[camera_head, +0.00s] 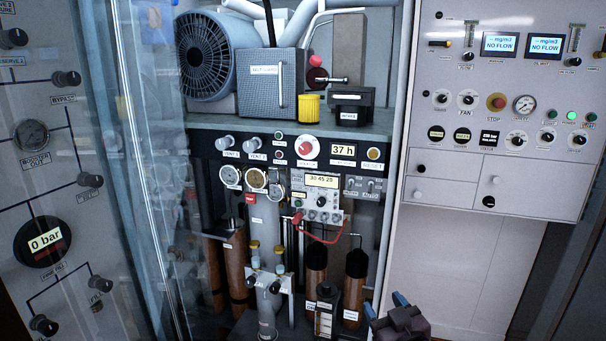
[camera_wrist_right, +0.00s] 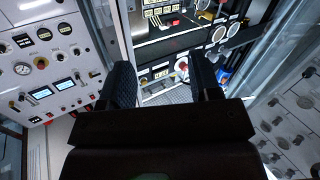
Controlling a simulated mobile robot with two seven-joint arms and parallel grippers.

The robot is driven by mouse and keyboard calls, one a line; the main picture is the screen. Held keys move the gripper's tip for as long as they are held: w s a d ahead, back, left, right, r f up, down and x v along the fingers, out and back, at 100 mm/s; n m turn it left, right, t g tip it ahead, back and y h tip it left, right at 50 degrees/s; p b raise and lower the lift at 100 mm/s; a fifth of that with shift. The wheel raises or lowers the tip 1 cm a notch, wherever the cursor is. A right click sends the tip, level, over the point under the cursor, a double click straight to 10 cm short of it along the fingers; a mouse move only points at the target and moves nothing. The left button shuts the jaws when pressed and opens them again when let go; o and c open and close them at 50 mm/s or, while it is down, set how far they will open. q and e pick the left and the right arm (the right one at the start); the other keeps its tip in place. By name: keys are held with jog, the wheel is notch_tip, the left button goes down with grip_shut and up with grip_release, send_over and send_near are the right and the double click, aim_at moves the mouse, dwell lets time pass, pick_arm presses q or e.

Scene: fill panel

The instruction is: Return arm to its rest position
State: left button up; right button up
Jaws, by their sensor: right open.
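My right gripper (camera_head: 386,305) is at the bottom of the head view, right of centre, with its blue fingertips pointing up. It is in front of the lower cabinet and apart from everything there. In the right wrist view the two dark fingers (camera_wrist_right: 161,80) stand wide apart with nothing between them. The gripper is open and empty. My left gripper is not in view.
A fill panel (camera_head: 230,150) with gauges, knobs and brown cylinders (camera_head: 354,290) fills the middle. A clear door (camera_head: 135,150) stands at left beside a grey valve panel (camera_head: 25,90). A white control panel (camera_head: 450,140) is at right, with a bare surface (camera_head: 460,260) below.

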jog(key=s+d+f+m+g+h, duration=0.2)
jog(key=s+d+f, duration=0.3)
jog(key=s+f, duration=0.6)
jog(key=s+d+f+m+g+h, duration=0.1)
jog(key=s+d+f+g, duration=0.2)
jog(key=s+d+f, duration=0.3)
jog(key=s+f, duration=0.5)
jog(key=s, duration=0.3)
jog(key=shift+s+f+m+g+h, duration=0.25)
jog(key=shift+s+m+g+h, duration=0.05)
jog(key=shift+s+m+h, duration=0.1)
jog(key=shift+d, duration=0.1)
jog(key=shift+c, duration=0.3)
jog(key=shift+c, duration=1.1)
